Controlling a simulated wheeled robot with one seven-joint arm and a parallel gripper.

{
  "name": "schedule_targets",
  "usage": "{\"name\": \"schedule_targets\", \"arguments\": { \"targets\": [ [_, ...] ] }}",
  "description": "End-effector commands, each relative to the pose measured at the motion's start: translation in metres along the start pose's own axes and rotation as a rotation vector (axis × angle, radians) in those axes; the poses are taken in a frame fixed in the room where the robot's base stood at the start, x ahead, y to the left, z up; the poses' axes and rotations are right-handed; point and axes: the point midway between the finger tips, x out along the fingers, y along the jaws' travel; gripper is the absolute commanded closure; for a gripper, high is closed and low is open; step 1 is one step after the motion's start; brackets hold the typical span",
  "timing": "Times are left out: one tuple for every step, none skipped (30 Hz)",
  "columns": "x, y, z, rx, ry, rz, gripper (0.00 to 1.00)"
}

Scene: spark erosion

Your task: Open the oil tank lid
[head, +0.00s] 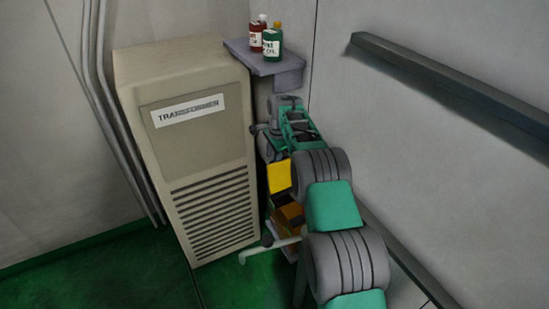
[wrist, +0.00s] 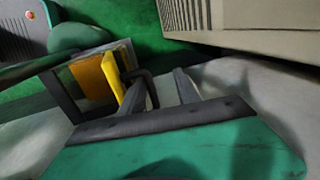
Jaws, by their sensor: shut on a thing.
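The oil tank lid (head: 279,177) is a yellow panel. It stands tilted up, with the orange-brown tank (head: 290,214) below it in the head view. The wrist view shows the lid (wrist: 124,66) near edge-on, beside the dark frame and orange inside of the tank (wrist: 92,80). A dark bent handle (wrist: 142,74) sticks out from the lid toward my gripper (wrist: 165,80). My gripper is closed on this handle, though the exact contact is hard to see.
The beige transformer cabinet (head: 190,140) stands close to the left of the tank. A grey wall shelf (head: 285,68) above my arm holds a red bottle (head: 256,37) and a green bottle (head: 272,46). A dark rail (head: 440,80) runs along the right wall. Green floor is free at front left.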

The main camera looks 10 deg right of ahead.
Motion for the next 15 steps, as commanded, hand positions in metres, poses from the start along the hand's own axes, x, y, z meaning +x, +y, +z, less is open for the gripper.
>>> {"name": "schedule_targets", "arguments": {
  "targets": [
    [-0.0004,-0.0010,0.0006,-0.002,0.000,-0.003,0.67],
    [-0.0004,-0.0007,0.0005,-0.001,0.000,-0.002,0.67],
    [-0.0002,-0.0002,-0.0003,0.000,0.000,-0.001,0.67],
    [-0.0002,0.0001,-0.0007,0.001,0.000,-0.001,0.67],
    [-0.0001,0.0003,-0.0011,0.002,0.000,0.000,0.67],
    [0.0000,0.0007,-0.0015,0.003,0.000,0.000,0.67],
    [0.0000,0.0009,-0.0018,0.003,0.000,0.001,0.67],
    [0.0001,0.0010,-0.0021,0.004,0.000,0.001,0.67],
    [0.0001,0.0013,-0.0024,0.004,0.000,0.001,0.67],
    [0.0002,0.0014,-0.0026,0.005,0.001,0.002,0.67],
    [0.0002,0.0016,-0.0028,0.005,0.001,0.002,0.67],
    [0.0002,0.0017,-0.0030,0.006,0.001,0.002,0.67],
    [0.0002,0.0018,-0.0031,0.006,0.001,0.002,0.67],
    [0.0002,0.0019,-0.0031,0.006,0.001,0.003,0.67],
    [0.0002,0.0019,-0.0032,0.006,0.001,0.003,0.67]
  ]
}}
